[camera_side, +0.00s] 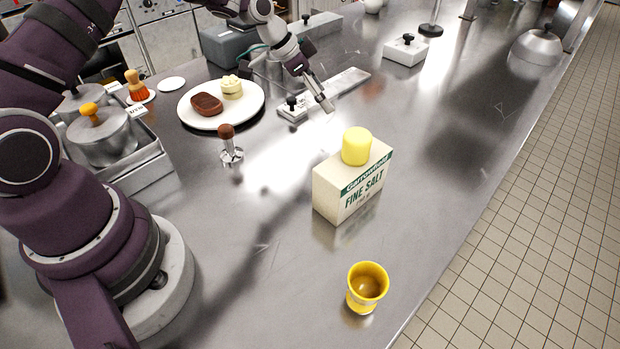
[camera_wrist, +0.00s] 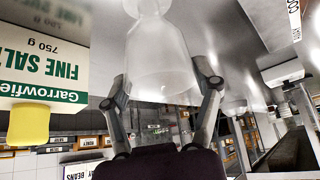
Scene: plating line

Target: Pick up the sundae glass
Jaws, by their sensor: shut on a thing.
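The sundae glass (camera_wrist: 160,60) is clear and frosted-looking in the wrist view, with a wide bowl and a narrower stem towards the top of that picture. The wrist picture is upside down, so the glass looks upright. My gripper (camera_wrist: 163,88) has one finger on each side of the bowl and is shut on it. In the side view my gripper (camera_side: 324,102) is over the counter behind the salt box, and I cannot make out the glass there. Whether the glass touches the counter is unclear.
A fine salt box (camera_side: 350,187) with a yellow cylinder (camera_side: 356,146) on top stands nearby. A yellow cup (camera_side: 367,286) is at the front, a tamper (camera_side: 229,148) left, and a plate (camera_side: 222,121) with food behind it.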

